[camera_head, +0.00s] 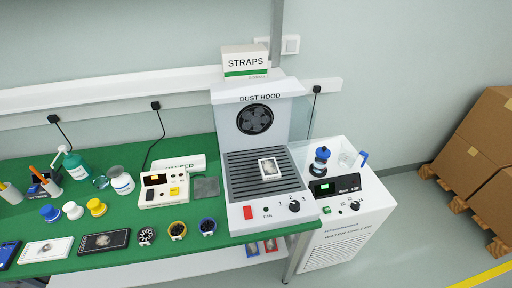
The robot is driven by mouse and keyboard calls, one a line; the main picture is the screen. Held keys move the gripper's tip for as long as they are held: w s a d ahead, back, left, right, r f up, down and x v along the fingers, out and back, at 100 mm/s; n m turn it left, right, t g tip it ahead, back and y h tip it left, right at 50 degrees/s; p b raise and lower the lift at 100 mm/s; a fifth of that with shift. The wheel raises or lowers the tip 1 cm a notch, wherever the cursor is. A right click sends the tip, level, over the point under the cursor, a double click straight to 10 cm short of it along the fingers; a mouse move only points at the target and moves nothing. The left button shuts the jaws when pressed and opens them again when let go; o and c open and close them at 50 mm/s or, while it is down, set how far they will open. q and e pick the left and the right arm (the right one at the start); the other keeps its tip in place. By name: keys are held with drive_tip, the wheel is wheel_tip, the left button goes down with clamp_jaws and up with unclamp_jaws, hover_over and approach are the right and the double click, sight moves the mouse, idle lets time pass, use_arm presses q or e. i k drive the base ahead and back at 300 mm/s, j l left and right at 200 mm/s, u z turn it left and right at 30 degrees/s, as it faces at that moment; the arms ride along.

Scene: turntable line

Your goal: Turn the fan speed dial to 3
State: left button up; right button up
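The fan speed dial (294,206) is a small black knob on the white front panel of the dust hood (260,90). The numbers 1, 2 and 3 are printed around it, with 3 at its right. Its pointer is too small to read. Neither of my grippers is in view.
The green bench (120,235) at left holds bottles, pots and a cream meter (163,190). Boxes (485,130) stand far right.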

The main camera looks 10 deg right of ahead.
sight(294, 206)
drive_tip(key=k+u, duration=0.25)
drive_tip(key=k, duration=0.3)
drive_tip(key=k+u, duration=0.25)
drive_tip(key=k, duration=0.25)
drive_tip(key=i, duration=0.45)
